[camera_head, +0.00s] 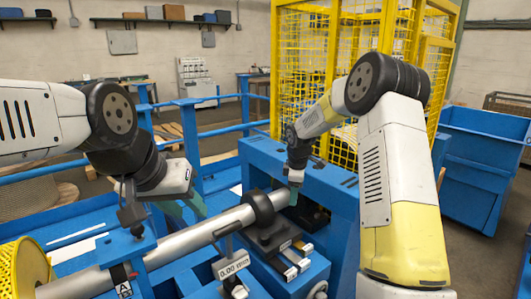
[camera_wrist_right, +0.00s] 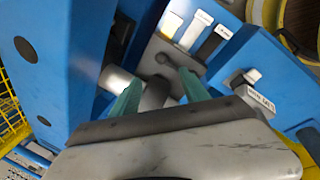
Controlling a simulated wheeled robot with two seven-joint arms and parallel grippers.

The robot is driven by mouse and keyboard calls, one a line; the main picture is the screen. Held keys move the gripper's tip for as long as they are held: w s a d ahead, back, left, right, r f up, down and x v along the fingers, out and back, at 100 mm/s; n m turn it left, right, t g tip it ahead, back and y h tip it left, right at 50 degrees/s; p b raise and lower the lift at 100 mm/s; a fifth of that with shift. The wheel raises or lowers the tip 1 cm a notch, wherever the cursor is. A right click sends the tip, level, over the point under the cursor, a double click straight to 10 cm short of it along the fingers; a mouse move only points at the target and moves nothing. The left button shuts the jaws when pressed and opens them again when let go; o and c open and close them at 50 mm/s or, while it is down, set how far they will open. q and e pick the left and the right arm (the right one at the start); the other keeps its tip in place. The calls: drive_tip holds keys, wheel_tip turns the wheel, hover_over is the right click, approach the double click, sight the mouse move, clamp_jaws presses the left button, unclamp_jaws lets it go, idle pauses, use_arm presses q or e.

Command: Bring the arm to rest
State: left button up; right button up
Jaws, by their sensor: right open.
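My right gripper (camera_head: 294,196) is at the blue machine, by the far end of the long grey shaft (camera_head: 195,235). In the right wrist view its two teal fingers (camera_wrist_right: 160,92) stand apart, with a dark grey cylindrical part (camera_wrist_right: 156,93) showing beyond and between them; I cannot tell whether they touch it. My left gripper (camera_head: 186,207) is beside the shaft, above the blue frame at the left. Its teal fingers are partly hidden by its body, so its opening is unclear. A black collar (camera_head: 258,206) sits around the shaft.
The blue machine housing (camera_head: 330,190) stands close to my right gripper. A display reading 0.00 mm (camera_head: 231,264) is below the shaft. A yellow mesh cage (camera_head: 300,60) is behind, and a yellow perforated drum (camera_head: 22,268) is at lower left.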

drive_tip(key=s+d+r+m+t, duration=0.25)
drive_tip(key=s+r+m, duration=0.45)
drive_tip(key=s+r, duration=1)
drive_tip(key=s+r+m+y, duration=0.2)
drive_tip(key=s+m, duration=0.6)
drive_tip(key=s, duration=1.1)
drive_tip(key=shift+s+d+r+t, duration=0.15)
drive_tip(key=shift+s+d+t, duration=0.05)
drive_tip(key=shift+s+t, duration=0.25)
drive_tip(key=shift+o, duration=0.6)
drive_tip(key=shift+w, duration=0.15)
